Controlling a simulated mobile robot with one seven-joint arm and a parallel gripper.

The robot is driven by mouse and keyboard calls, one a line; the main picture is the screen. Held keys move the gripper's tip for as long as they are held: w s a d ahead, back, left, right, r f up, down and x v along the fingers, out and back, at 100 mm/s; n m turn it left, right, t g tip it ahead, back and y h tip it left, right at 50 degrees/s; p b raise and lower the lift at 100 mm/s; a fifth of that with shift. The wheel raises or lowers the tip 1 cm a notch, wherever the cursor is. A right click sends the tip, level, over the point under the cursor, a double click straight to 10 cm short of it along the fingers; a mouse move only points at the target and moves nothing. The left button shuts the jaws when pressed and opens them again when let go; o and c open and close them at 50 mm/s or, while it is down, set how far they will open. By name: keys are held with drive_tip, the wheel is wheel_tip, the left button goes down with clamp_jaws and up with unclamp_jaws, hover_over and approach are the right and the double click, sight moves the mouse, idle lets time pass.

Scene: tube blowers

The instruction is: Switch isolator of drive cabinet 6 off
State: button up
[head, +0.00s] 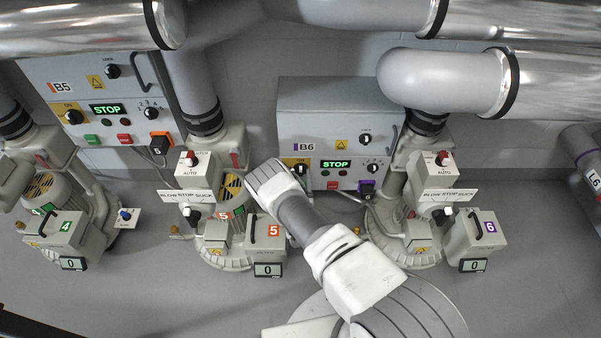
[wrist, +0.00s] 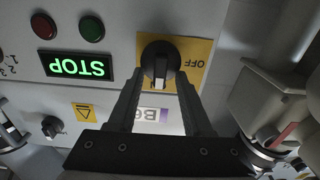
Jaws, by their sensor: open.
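Drive cabinet B6 (head: 330,98) is the grey box in the middle of the head view. Its isolator, a black rotary knob (wrist: 160,56) on a yellow plate (wrist: 199,48), fills the upper middle of the upside-down wrist view. The knob's grip bar points down in that picture, toward a partly hidden marking ending in N; OFF is readable to the right. My gripper (wrist: 158,82) is open, its fingers on either side of the knob's lower part. I cannot tell if they touch it. In the head view my white hand (head: 268,174) is just left of the knob.
The green STOP display (wrist: 77,66), a red button (wrist: 91,27) and a green button (wrist: 44,25) sit beside the isolator. A grey blower unit (wrist: 263,100) stands close on the right in the wrist view. Cabinet B5 (head: 125,70) is further left.

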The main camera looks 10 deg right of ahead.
idle(0.3)
clamp_jaws()
drive_tip(key=shift+n, duration=0.3)
drive_tip(key=n, duration=0.4)
drive_tip(key=shift+w+a, duration=0.1)
drive_tip(key=shift+a, duration=0.15)
drive_tip(key=shift+a+f+n, duration=0.1)
drive_tip(key=shift+f+n, duration=0.1)
drive_tip(key=shift+n, duration=1.9)
unclamp_jaws()
